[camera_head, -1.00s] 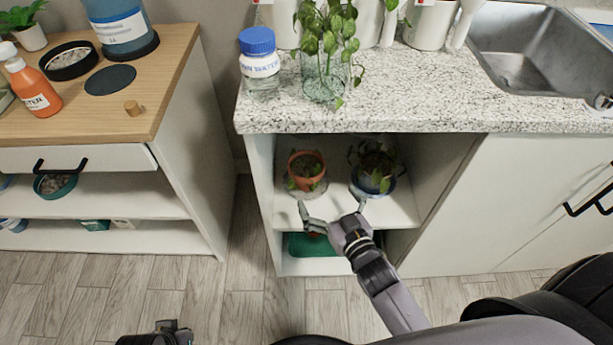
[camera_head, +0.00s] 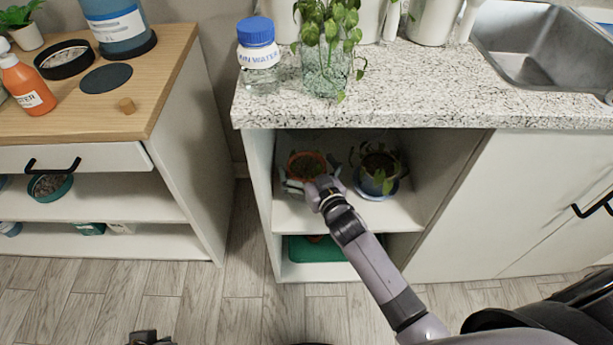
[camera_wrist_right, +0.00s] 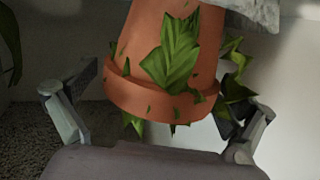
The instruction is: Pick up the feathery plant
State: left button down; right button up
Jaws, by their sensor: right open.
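A plant in a terracotta pot (camera_head: 294,161) stands on the cabinet's upper shelf, left side. In the right wrist view the orange pot (camera_wrist_right: 135,60) appears upside down, with jagged green leaves (camera_wrist_right: 176,55) over its rim. My right gripper (camera_head: 310,181) is open at this pot, a finger on each side; contact cannot be told. A second plant, in a blue pot (camera_head: 372,183), stands to the right on a saucer. I cannot tell for sure which is the feathery plant. A dark part at the bottom left edge is probably my left gripper (camera_head: 150,338); its jaws are unclear.
The granite counter (camera_head: 430,85) overhangs the shelf (camera_head: 400,215). The cabinet's left wall (camera_head: 258,195) is close to the terracotta pot. A green tray (camera_head: 310,250) lies on the lower shelf. A glass vase (camera_head: 325,75) and a blue-capped bottle (camera_head: 258,60) stand above.

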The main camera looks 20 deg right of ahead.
jog(key=c, duration=1.5)
jog(key=shift+r, duration=0.1)
jog(key=shift+c, duration=0.3)
